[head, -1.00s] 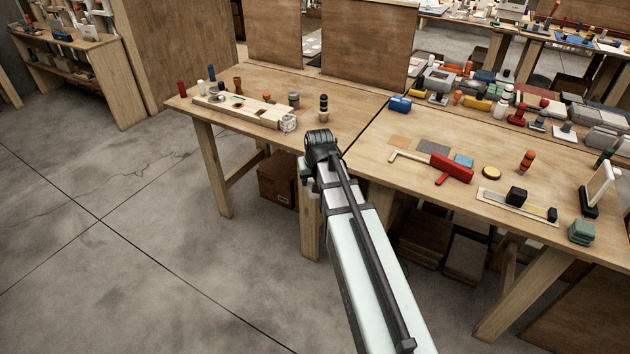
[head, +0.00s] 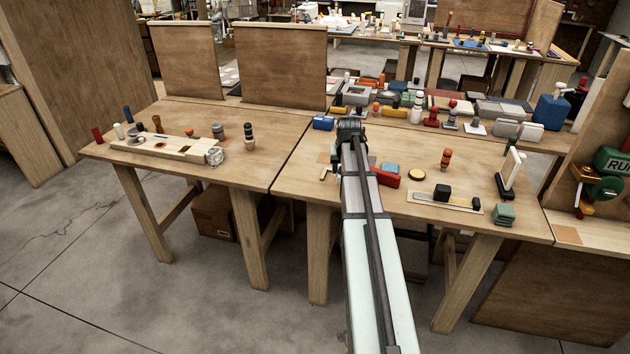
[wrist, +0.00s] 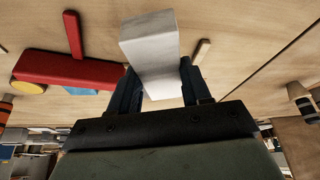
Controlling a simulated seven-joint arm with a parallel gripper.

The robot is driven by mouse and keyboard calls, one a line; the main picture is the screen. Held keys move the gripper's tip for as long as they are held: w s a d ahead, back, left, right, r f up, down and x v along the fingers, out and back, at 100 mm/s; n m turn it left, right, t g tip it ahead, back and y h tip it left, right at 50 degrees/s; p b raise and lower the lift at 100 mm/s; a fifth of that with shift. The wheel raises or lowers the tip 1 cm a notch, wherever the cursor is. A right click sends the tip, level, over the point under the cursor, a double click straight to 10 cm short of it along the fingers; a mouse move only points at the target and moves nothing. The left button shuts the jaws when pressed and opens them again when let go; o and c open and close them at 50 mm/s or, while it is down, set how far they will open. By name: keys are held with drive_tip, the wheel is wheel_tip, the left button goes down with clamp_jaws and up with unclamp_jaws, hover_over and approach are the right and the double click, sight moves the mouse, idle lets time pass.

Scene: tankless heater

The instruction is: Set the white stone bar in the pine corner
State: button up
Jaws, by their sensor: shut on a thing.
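In the wrist view my gripper (wrist: 158,88) is shut on the white stone bar (wrist: 150,42), a pale block that sticks out between the two dark fingers. It is held above the wooden table. In the head view my arm hides the bar and the fingers. A short pale pine strip (wrist: 201,50) shows just right of the bar in the wrist view, and a pale piece (head: 324,173) shows left of my arm in the head view. These look like parts of the pine corner; its full shape is hidden.
A red tool (head: 388,179) lies close to my arm, with a yellow disc (head: 418,172) to its right. A board with black blocks (head: 462,204) is nearer the front edge. Many small items crowd the back right. The left table (head: 190,113) has clear room behind its wooden fixture.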

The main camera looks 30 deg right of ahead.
drive_tip(key=shift+n, duration=0.4)
drive_tip(key=d, duration=0.2)
drive_tip(key=w+d, duration=0.1)
drive_tip(key=d+r, duration=0.1)
drive_tip(key=d, duration=0.1)
drive_tip(key=shift+w+d, duration=0.15)
drive_tip(key=shift+d, duration=0.15)
drive_tip(key=w+n+y, duration=0.1)
drive_tip(key=n, duration=0.2)
drive_tip(key=w+a+r+n+y, duration=0.1)
drive_tip(key=n+y, duration=0.1)
drive_tip(key=n, duration=0.2)
drive_tip(key=w+a+n+y, duration=0.1)
drive_tip(key=n, duration=0.2)
drive_tip(key=shift+w+a+r+n, duration=0.1)
drive_tip(key=shift+w+r+n, duration=0.05)
drive_tip(key=shift+n, duration=0.15)
drive_tip(key=shift+s+a+n+g+y, duration=0.2)
drive_tip(key=shift+n+y, duration=0.15)
drive_tip(key=shift+n, duration=0.45)
drive_tip(key=shift+s+a+n+g+y, duration=0.1)
drive_tip(key=shift+n+g+y, duration=0.2)
drive_tip(key=shift+n, duration=0.5)
drive_tip(key=shift+f, duration=2.4)
drive_tip(key=shift+f, duration=0.5)
